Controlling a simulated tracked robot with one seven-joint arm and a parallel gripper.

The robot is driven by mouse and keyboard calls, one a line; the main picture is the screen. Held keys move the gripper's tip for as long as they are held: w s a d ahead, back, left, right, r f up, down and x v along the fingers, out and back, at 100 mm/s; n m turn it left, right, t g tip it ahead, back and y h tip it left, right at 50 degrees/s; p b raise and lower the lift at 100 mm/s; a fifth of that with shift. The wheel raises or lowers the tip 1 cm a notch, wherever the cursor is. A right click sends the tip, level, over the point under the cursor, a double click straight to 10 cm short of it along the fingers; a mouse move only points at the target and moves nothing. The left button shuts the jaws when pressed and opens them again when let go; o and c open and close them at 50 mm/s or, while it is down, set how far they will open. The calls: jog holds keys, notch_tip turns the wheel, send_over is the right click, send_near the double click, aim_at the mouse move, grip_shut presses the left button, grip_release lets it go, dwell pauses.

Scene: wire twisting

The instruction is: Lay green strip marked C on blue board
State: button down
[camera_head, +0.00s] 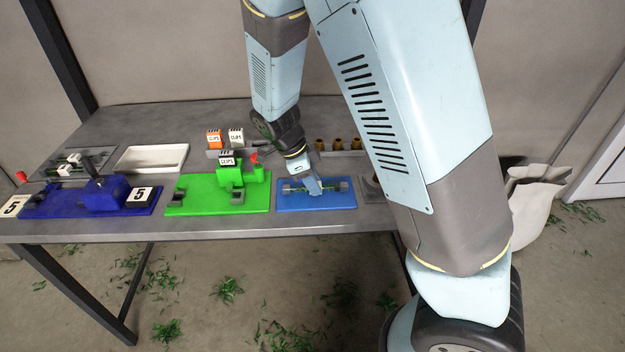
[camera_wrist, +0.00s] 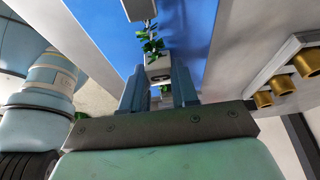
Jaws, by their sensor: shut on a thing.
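The blue board (camera_head: 317,207) lies flat near the table's front edge, right of the green board. My gripper (camera_head: 315,190) is low over its middle, pointing down. In the wrist view, my gripper (camera_wrist: 157,88) is shut on the green strip, which shows as dark green leafy bits (camera_wrist: 152,46) along a thin line above the blue surface (camera_wrist: 195,25). A grey block (camera_wrist: 158,69) stands just beyond the fingers, and another grey block is at the top edge. I cannot read a C mark. The fingers hide the held part, and I cannot tell whether the strip touches the board.
A green board (camera_head: 190,205) with a green fixture stands left of the blue board. A dark blue device (camera_head: 105,195) and a white tray (camera_head: 151,157) are farther left. Brass cylinders (camera_head: 338,144) stand behind the blue board, to the right. Green scraps litter the floor.

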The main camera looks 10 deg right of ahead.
jog(key=shift+f, duration=0.1)
jog(key=c, duration=0.8)
grip_release()
jog(key=v, duration=1.3)
jog(key=shift+a+r, duration=0.1)
jog(key=shift+r, duration=0.15)
